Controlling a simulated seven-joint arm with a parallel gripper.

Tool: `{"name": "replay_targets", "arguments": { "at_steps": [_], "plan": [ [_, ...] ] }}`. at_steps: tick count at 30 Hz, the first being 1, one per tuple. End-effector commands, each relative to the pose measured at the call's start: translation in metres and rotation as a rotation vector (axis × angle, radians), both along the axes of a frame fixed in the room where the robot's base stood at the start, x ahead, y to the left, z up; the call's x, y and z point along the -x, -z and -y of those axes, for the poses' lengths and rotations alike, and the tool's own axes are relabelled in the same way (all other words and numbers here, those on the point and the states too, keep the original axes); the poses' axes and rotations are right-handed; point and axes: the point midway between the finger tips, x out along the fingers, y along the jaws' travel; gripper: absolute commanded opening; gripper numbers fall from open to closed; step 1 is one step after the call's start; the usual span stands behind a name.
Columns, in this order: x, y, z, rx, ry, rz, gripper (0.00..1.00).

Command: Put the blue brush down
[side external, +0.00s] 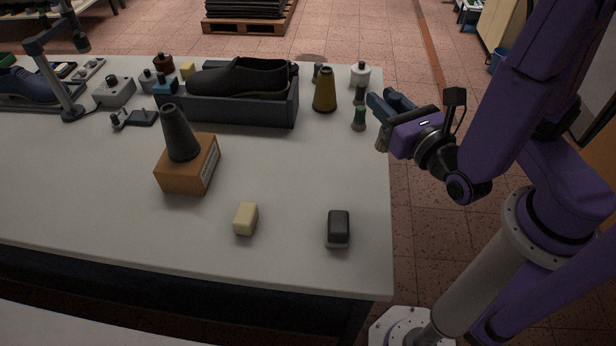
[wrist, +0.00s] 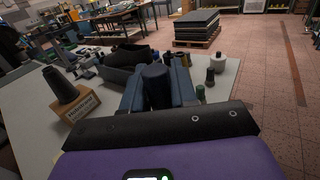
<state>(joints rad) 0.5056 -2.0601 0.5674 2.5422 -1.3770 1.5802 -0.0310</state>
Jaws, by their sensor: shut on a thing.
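My gripper (side external: 384,108) is in the air at the right edge of the table in the side view. It is shut on the blue brush (wrist: 156,86), whose dark blue rounded end stands between the two fingers in the wrist view. The white table (side external: 290,165) lies to the left of the gripper. I cannot tell the exact height of the brush above it.
A dark tray (side external: 240,112) holds a black shoe. A cream block (side external: 246,219) and black block (side external: 338,228) lie in front, with clear tabletop between.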

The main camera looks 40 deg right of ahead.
Motion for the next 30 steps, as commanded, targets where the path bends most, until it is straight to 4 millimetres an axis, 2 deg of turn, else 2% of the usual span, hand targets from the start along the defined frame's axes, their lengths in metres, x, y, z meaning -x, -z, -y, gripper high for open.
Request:
{"name": "replay_targets", "arguments": {
  "at_steps": [1,6,11,14,17,27,30],
  "plan": [
    [0.003,0.0,-0.01,0.0,-0.015,0.0,0.0],
    [0.011,-0.001,-0.031,0.001,-0.041,-0.001,0.0],
    [0.016,-0.001,-0.041,0.001,-0.052,-0.001,0.0],
    [0.012,0.002,-0.045,0.0,-0.05,-0.002,0.0],
    [-0.001,0.009,-0.05,0.001,-0.045,-0.002,0.0],
    [-0.066,0.041,-0.082,0.0,-0.046,-0.002,0.0],
    [-0.076,0.056,-0.088,0.004,-0.05,-0.003,0.0]
  ]
}}
